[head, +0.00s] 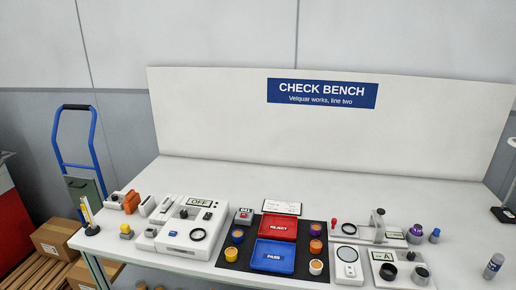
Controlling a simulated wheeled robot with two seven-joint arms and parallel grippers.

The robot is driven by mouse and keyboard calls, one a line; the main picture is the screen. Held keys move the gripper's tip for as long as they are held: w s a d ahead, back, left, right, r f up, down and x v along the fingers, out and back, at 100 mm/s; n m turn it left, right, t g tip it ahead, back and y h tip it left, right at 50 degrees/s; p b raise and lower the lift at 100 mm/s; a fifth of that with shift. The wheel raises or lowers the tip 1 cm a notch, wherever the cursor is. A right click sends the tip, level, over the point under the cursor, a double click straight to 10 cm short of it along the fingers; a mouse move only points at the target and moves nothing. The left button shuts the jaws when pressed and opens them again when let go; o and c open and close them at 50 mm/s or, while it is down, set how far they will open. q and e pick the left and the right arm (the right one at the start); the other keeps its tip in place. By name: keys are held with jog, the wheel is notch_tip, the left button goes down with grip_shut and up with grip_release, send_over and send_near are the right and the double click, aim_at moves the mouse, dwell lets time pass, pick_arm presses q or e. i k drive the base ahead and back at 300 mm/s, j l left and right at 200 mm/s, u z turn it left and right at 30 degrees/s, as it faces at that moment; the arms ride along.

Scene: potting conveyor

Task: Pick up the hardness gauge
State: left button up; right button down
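I cannot tell for sure which item is the hardness gauge; no readable label names it. An orange block-shaped item (131,202) stands at the bench's left end by a small white holder (115,201). Right of it is a white instrument (186,229) with a display reading OFF (200,202), a dark knob and a black ring. At the right, a white unit (401,273) marked A carries two dark round cups. A white device with a round dial face (348,263) stands left of that unit. Neither of my grippers is in view.
A black mat holds a red REJECT tray (278,228), a blue PASS tray (273,257) and several small pots. A clamp-like fixture (378,227) stands at right. The bench's rear strip (330,188) is clear.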

aim_at(498, 260)
jog(key=z, duration=1.75)
